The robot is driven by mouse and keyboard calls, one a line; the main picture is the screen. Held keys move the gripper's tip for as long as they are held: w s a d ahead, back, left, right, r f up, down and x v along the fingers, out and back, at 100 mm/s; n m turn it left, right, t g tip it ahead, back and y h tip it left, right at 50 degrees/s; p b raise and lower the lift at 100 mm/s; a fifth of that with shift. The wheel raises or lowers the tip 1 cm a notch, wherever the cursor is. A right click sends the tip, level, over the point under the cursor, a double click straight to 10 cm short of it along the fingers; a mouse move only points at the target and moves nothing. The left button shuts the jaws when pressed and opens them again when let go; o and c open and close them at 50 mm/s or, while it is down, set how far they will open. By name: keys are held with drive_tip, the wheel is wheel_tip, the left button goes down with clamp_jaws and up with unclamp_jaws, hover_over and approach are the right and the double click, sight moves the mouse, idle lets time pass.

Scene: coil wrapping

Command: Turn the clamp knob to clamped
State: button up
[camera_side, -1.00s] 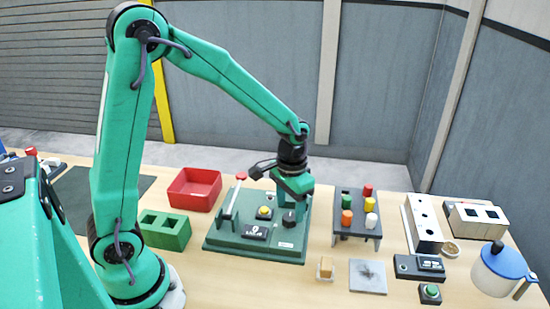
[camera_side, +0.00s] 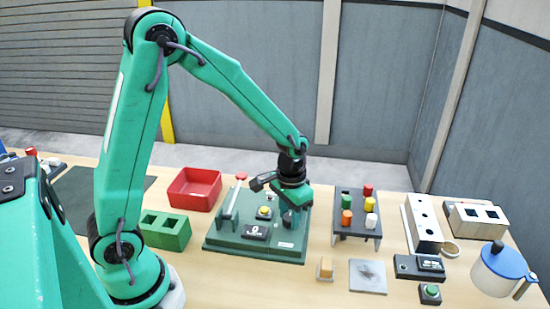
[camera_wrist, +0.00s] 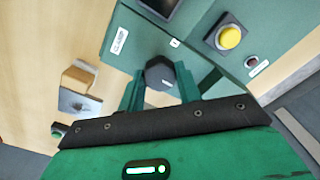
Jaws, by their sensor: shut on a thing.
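The clamp knob (camera_wrist: 160,75) is dark, faceted and has a pale index mark. In the wrist view it sits between the two green fingers of my gripper (camera_wrist: 160,90), which are shut on it. In the side view my gripper (camera_side: 292,212) is lowered over the right part of the green panel (camera_side: 225,243), and it mostly hides the knob. A label reading CLAMP (camera_wrist: 120,40) is beside the knob in the wrist view.
A rack of coloured pegs (camera_side: 357,222) stands close on the right. A red bin (camera_side: 195,188) and a green block (camera_side: 165,231) are on the left.

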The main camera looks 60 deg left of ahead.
drive_tip(key=shift+n, duration=0.4)
drive_tip(key=n, duration=0.8)
drive_tip(key=shift+n, duration=0.3)
drive_tip(key=n, duration=0.8)
drive_tip(key=shift+r+n, duration=0.1)
drive_tip(key=shift+n, duration=0.2)
drive_tip(key=o, duration=1)
